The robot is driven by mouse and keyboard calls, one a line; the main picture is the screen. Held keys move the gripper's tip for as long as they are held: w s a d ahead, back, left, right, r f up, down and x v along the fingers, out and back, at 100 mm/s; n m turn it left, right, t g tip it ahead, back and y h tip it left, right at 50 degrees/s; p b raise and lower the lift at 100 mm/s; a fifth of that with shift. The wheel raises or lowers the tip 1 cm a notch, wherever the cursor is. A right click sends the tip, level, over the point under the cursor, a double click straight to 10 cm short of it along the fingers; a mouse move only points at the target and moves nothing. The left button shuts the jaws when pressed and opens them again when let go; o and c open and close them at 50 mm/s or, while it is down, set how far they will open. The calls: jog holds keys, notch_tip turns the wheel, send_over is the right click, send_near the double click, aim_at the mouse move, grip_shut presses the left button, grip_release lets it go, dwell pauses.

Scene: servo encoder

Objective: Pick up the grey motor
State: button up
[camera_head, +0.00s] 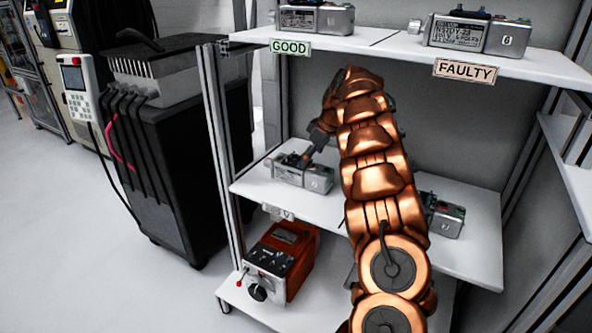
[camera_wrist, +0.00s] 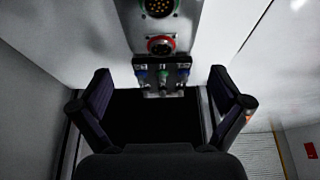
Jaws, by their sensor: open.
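A grey motor (camera_head: 303,174) lies on the left part of the middle shelf in the head view. My gripper (camera_head: 308,156) is just above and behind it, partly hidden by my copper arm. In the wrist view my gripper (camera_wrist: 160,76) is open, with a dark finger on each side and nothing between the pads. The grey motor (camera_wrist: 146,43) shows at the top centre there, its round connectors and small coloured fittings facing the camera. A second grey motor (camera_head: 447,218) is partly hidden behind my arm.
The upper shelf (camera_head: 370,42) holds a grey motor (camera_head: 316,18) by the GOOD label and another (camera_head: 477,34) by the FAULTY label. An orange device (camera_head: 290,258) stands on the bottom shelf. Shelf posts flank the space. A black cabinet (camera_head: 170,160) stands at left.

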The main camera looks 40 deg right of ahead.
aim_at(302, 171)
jog(key=shift+b+x, duration=0.6)
jog(key=shift+x, duration=3.05)
jog(key=shift+w+a+r, duration=0.1)
jog(key=shift+w+a, duration=0.1)
jog(key=shift+c, duration=0.4)
jog(key=c, duration=1.6)
